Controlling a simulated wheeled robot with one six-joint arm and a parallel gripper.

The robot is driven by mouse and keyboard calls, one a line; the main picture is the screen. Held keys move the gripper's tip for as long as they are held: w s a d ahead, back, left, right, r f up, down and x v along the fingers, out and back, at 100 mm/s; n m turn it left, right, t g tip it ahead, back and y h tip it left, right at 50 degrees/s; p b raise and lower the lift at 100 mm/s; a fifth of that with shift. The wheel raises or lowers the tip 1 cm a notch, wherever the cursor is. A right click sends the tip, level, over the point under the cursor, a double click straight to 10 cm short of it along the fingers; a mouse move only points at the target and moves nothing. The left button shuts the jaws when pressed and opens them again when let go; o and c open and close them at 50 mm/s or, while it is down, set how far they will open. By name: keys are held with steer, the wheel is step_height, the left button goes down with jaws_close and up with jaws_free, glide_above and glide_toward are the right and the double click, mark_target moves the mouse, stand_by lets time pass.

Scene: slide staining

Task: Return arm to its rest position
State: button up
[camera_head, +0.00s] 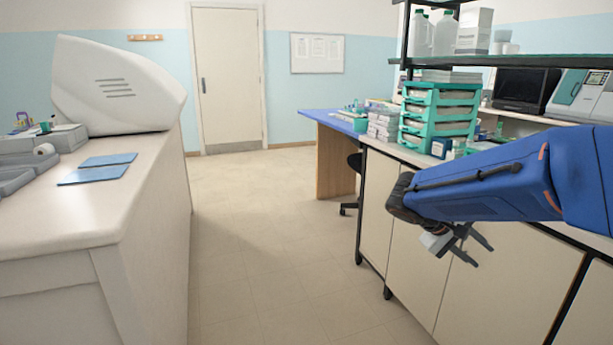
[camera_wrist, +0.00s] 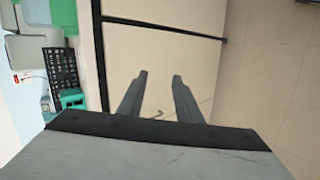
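My gripper (camera_head: 470,247) is at the right in the head view, in front of the cream cabinet doors (camera_head: 505,290) and below the bench top. My blue arm reaches in from the right edge. In the wrist view, the two dark fingers of my gripper (camera_wrist: 160,80) stand apart with a gap between them. The gap holds nothing; the cream cabinet front (camera_wrist: 150,50) shows behind it. No staining slide can be made out in either view.
Teal drawer trays (camera_head: 437,115) stand on the right bench under a shelf (camera_head: 500,61). A white machine (camera_head: 115,85) and blue mats (camera_head: 95,175) are on the left counter (camera_head: 130,205). The floor aisle (camera_head: 270,240) between is clear. A chair stands partly hidden by the desk (camera_head: 335,122).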

steer(key=s+a+f+t+y, duration=0.1)
steer(key=s+a+f+y, duration=0.1)
steer(key=s, duration=0.5)
steer(key=s+a+f+m+t+y, duration=0.1)
steer(key=s+a+f+y, duration=0.1)
steer(key=s+a+y, duration=0.3)
steer(key=s+a+f+t+y, duration=0.1)
steer(key=s+a, duration=0.4)
steer(key=s, duration=0.5)
steer(key=shift+s+f+m+t+y, duration=0.3)
steer(key=shift+f+y, duration=0.15)
steer(key=shift+y, duration=0.75)
steer(key=shift+c, duration=0.3)
